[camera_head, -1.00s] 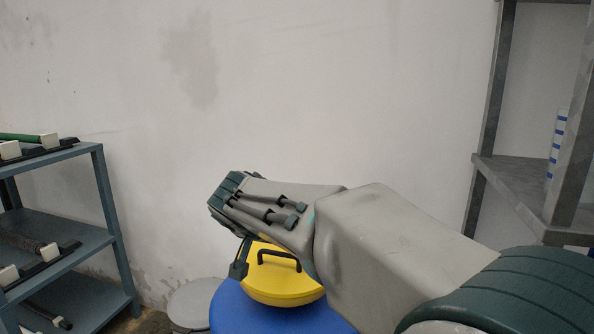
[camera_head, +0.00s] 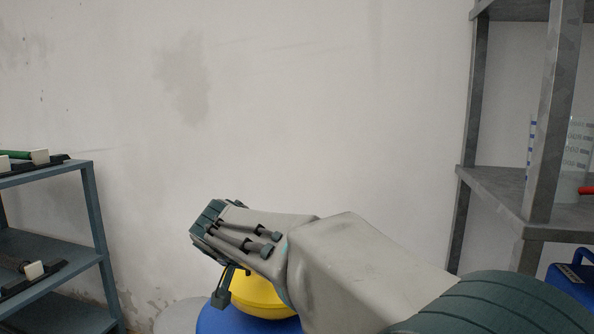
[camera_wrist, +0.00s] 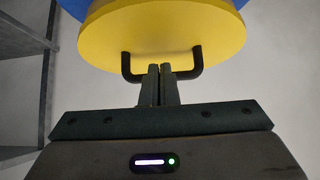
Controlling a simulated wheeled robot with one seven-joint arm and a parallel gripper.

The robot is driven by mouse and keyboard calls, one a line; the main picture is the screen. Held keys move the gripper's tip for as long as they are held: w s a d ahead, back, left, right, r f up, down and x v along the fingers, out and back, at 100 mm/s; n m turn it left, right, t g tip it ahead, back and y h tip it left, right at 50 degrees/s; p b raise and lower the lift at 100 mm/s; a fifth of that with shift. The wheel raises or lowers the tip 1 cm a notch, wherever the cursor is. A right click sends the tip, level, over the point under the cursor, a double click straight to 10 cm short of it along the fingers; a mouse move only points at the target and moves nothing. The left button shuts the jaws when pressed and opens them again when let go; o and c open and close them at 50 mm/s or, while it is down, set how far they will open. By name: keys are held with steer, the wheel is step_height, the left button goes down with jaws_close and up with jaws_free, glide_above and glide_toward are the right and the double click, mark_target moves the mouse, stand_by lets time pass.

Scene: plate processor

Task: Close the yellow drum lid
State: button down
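The yellow drum lid (camera_head: 258,294) shows at the bottom of the head view, above the blue drum (camera_head: 232,321) and partly hidden by my arm. In the wrist view the lid (camera_wrist: 165,32) fills the top, with its black U-shaped handle (camera_wrist: 187,75) toward me and a strip of blue behind it. My gripper (camera_wrist: 160,69) has its two fingers together, with only a thin line between them. They overlap the middle of the handle bar. Whether they touch it I cannot tell. In the head view my gripper (camera_head: 221,298) hangs at the lid's left side, and the handle is hidden.
A blue-grey shelf (camera_head: 60,250) with rods and holders stands at the left. A grey metal rack (camera_head: 500,190) with clear marked containers (camera_head: 575,150) stands at the right. A blue object (camera_head: 575,275) sits below it. A plain wall is behind. A round grey top (camera_head: 180,313) is left of the drum.

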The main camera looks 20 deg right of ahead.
steer(key=r+p, duration=0.1)
steer(key=r, duration=0.2)
steer(key=r+p, duration=0.1)
steer(key=shift+s+a+r+p, duration=0.15)
steer(key=shift+s+r+p, duration=0.1)
steer(key=shift+p, duration=0.1)
steer(key=s+a+p, duration=0.2)
steer(key=s+a, duration=0.4)
steer(key=s, duration=0.2)
steer(key=s+d+r+n+g+y+p, duration=0.2)
steer(key=s+r+p, duration=0.5)
steer(key=p, duration=1)
steer(key=s+d+r+n+g+y+p, duration=0.2)
steer(key=s+r+p, duration=0.5)
steer(key=r+p, duration=0.7)
steer(key=shift+s+d+n+y+p, duration=0.2)
steer(key=shift+d+n+y+p, duration=0.3)
steer(key=shift+d+n+p, duration=1.4)
steer(key=shift+a+r+m+p, duration=0.1)
steer(key=shift+a+m+p, duration=0.3)
steer(key=shift+m, duration=0.1)
